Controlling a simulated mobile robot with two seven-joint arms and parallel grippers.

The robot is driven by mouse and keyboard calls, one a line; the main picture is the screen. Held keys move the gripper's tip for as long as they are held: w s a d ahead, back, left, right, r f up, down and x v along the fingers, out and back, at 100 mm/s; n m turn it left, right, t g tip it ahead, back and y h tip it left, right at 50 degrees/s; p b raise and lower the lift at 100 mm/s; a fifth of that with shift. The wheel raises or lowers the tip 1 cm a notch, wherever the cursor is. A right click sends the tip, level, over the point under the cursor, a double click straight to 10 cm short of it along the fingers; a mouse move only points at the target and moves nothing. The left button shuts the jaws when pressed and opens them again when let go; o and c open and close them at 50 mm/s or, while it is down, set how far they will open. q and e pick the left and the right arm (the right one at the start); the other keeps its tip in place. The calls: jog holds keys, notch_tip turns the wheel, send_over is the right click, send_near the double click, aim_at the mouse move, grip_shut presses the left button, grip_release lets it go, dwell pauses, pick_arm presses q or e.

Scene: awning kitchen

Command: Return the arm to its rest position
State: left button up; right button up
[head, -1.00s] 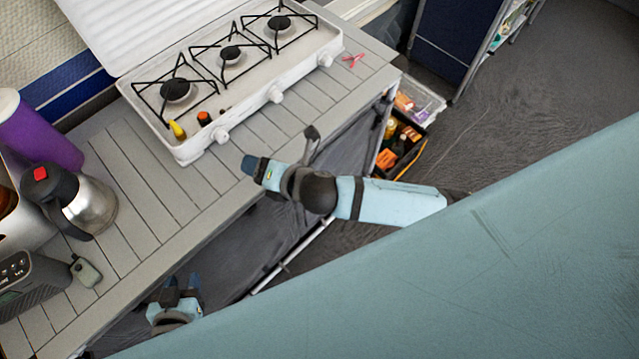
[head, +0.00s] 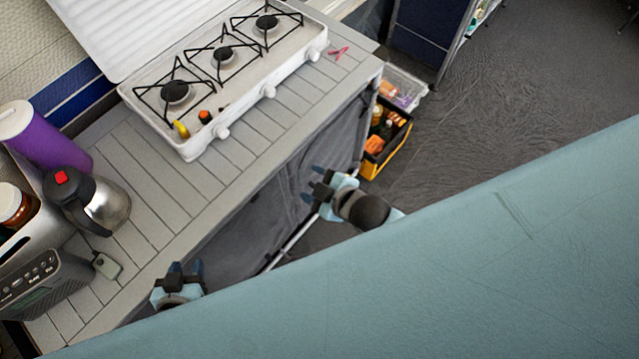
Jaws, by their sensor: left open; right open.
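My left gripper (head: 180,274) is at the lower left, beside the front edge of the slatted counter (head: 150,225). Its fingers point up in the picture and stand apart, with nothing between them. My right gripper (head: 315,186) is at the middle, in front of the counter's grey fabric side. Its fingers are open and empty and point left toward the counter. Both grippers are off the counter top. A large pale blue part of my own body hides the lower right, including most of both arms.
A white three-burner stove (head: 222,80) stands on the counter. A steel kettle (head: 100,205), a purple cylinder (head: 50,145) and a dark speaker-like box (head: 45,290) stand at the left. A yellow-black crate (head: 388,145) sits on the floor right of the counter.

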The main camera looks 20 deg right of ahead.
pick_arm(q)
jog(key=shift+r, duration=0.1)
pick_arm(e)
jog(key=shift+s+d+f+m, duration=0.1)
jog(key=shift+s+d+m, duration=0.1)
jog(key=shift+d+m, duration=0.1)
pick_arm(q)
jog(key=shift+w+d+r, duration=0.1)
jog(key=shift+d+r, duration=0.1)
jog(key=shift+d, duration=0.05)
pick_arm(e)
jog(key=s+d+f+m+h, duration=0.2)
jog(key=s+d+f+m, duration=0.1)
jog(key=s+d+m, duration=0.3)
jog(key=shift+d+f+m, duration=0.35)
jog(key=shift+d+m, duration=0.1)
jog(key=shift+m, duration=0.55)
jog(key=shift+s, duration=0.1)
dwell(0.7)
